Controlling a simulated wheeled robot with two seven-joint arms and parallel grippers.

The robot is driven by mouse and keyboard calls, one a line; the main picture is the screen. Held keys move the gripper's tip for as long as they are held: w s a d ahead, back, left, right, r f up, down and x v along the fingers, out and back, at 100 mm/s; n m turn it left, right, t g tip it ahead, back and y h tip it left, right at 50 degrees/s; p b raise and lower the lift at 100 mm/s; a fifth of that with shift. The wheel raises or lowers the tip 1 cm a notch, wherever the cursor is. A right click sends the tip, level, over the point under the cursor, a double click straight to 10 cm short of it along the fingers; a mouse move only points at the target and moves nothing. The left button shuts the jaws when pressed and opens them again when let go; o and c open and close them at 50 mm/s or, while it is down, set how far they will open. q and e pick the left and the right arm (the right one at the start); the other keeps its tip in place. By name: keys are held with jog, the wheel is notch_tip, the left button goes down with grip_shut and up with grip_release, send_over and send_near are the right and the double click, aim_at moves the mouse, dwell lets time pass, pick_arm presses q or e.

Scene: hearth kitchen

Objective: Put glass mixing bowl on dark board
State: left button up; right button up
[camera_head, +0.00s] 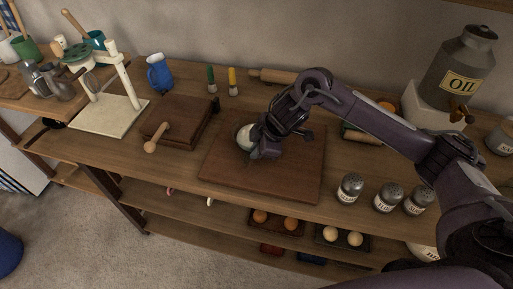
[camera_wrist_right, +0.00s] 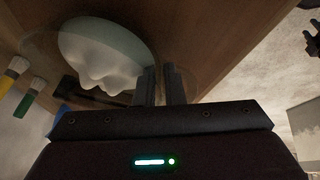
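The dark board (camera_head: 290,175) lies flat on the wooden counter in the head view. My right gripper (camera_head: 258,150) is over the board's upper left part. The glass mixing bowl (camera_head: 243,137), with something white inside, is at its fingers and partly hidden by them. In the right wrist view the clear bowl wall shows around the white contents (camera_wrist_right: 100,50). The two fingers of my right gripper (camera_wrist_right: 161,85) are close together at the bowl's rim, apparently pinching its wall. Whether the bowl touches the board or hangs just above it, I cannot tell. My left gripper is not seen.
Behind are a blue jug (camera_head: 159,72), two brushes (camera_head: 232,80) and a rolling pin (camera_head: 275,77).

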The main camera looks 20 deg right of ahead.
jog(key=o, duration=0.3)
jog(key=shift+r, duration=0.15)
jog(key=p+v, duration=0.1)
jog(key=v, duration=1.1)
jog(key=shift+s, duration=0.1)
